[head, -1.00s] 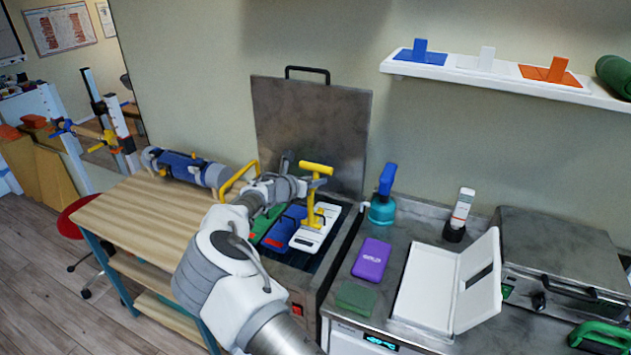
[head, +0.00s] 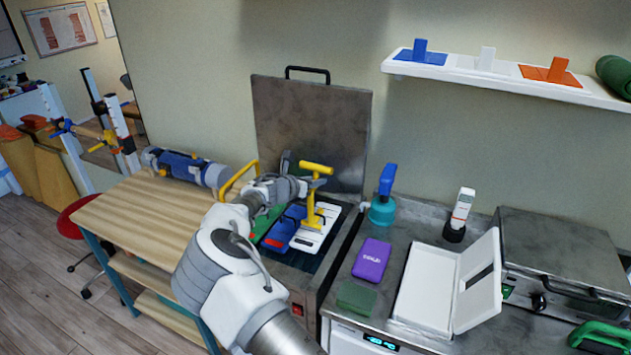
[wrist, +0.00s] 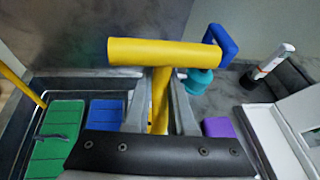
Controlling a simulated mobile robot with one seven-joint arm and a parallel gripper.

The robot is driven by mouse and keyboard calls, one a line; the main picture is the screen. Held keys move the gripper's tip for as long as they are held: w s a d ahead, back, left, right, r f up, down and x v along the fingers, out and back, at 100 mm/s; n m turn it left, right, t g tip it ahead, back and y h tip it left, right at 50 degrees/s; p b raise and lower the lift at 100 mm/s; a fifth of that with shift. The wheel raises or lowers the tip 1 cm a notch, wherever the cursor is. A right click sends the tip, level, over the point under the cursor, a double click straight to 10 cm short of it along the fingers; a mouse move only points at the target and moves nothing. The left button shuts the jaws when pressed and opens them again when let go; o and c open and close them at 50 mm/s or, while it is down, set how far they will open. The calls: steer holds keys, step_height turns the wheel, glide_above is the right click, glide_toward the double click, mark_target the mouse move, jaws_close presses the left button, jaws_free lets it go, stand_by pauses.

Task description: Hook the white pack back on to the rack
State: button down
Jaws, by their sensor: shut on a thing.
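The white pack (head: 316,234) is in the open metal tank, at the right of the row of packs. My gripper (head: 312,184) is shut on a yellow T-handled hook (head: 317,166). The hook's shaft runs down to the white pack; whether its tip is through the pack's loop I cannot tell. In the wrist view my gripper (wrist: 160,105) grips the hook's shaft below the yellow crossbar (wrist: 163,52). The white pack is mostly hidden there behind the gripper. The rack inside the tank is largely hidden by the packs and my arm.
A blue pack (head: 284,230) and a green pack (wrist: 55,140) sit left of the white one. The raised lid (head: 312,130) stands behind. Right of the tank are a teal bottle (head: 382,213), a purple pack (head: 371,260) and an open white case (head: 428,285).

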mark_target(311, 211)
steer(key=shift+f+b, duration=1.95)
steer(key=shift+f, duration=1.3)
stand_by(0.7)
steer(key=shift+s+a, duration=0.5)
steer(key=shift+s, duration=0.65)
steer(key=shift+s+a, duration=0.45)
steer(key=shift+s, duration=0.75)
steer(key=shift+s+a, duration=0.5)
steer(key=shift+s, duration=0.65)
step_height(311, 211, up, 11)
steer(key=p, duration=0.8)
